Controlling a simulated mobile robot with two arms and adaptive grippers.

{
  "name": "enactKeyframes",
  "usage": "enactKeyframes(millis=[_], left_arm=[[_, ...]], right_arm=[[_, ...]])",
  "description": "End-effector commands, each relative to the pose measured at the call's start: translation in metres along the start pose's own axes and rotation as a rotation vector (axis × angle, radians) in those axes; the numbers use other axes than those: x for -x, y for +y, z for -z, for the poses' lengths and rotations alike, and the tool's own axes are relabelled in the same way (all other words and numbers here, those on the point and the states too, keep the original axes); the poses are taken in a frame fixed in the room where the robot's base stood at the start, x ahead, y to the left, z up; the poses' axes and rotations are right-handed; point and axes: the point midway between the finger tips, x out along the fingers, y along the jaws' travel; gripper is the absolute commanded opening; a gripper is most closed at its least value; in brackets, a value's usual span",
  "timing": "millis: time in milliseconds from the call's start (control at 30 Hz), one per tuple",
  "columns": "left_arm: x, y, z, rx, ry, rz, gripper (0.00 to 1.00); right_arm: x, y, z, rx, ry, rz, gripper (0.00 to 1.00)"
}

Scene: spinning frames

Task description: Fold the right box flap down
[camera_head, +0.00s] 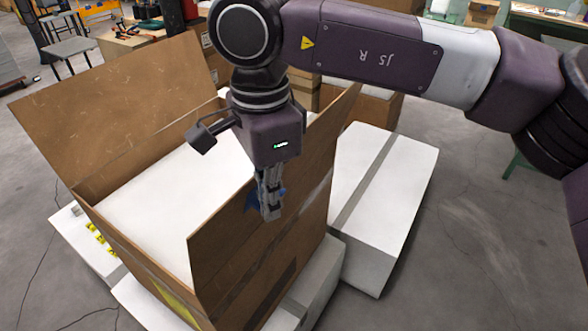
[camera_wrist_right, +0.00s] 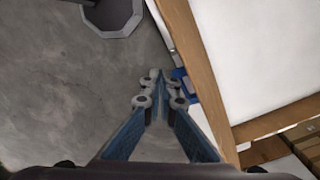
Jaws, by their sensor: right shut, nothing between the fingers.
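The large open cardboard box (camera_head: 160,262) stands in the middle of the head view, with white filling its inside. Its right flap (camera_head: 222,240) stands up along the right side. My right gripper (camera_head: 271,208) is shut and empty, pointing down in front of the flap's outer face and hiding part of it. In the wrist view the right gripper (camera_wrist_right: 157,85) has its fingertips beside the flap's brown edge (camera_wrist_right: 192,50), on the floor side. A blue mark shows by the tips; whether they touch the flap I cannot tell. My left gripper is not in view.
The left flap (camera_head: 120,100) stands up, leaning outward. A white taped box (camera_head: 385,200) stands right of the cardboard box, and more white boxes (camera_head: 318,285) lie around its base. Cardboard boxes and a workbench stand behind. Bare floor (camera_head: 480,240) lies to the right.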

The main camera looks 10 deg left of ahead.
Motion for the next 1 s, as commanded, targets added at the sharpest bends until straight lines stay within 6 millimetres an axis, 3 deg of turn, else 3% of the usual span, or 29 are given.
enactKeyframes(millis=[800,1000], left_arm=[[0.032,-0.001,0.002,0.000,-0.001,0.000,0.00],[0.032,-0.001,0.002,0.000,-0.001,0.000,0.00]], right_arm=[[-0.002,-0.056,-0.034,0.002,-0.001,-0.002,0.00],[-0.006,-0.060,-0.037,0.002,-0.002,-0.003,0.00]])
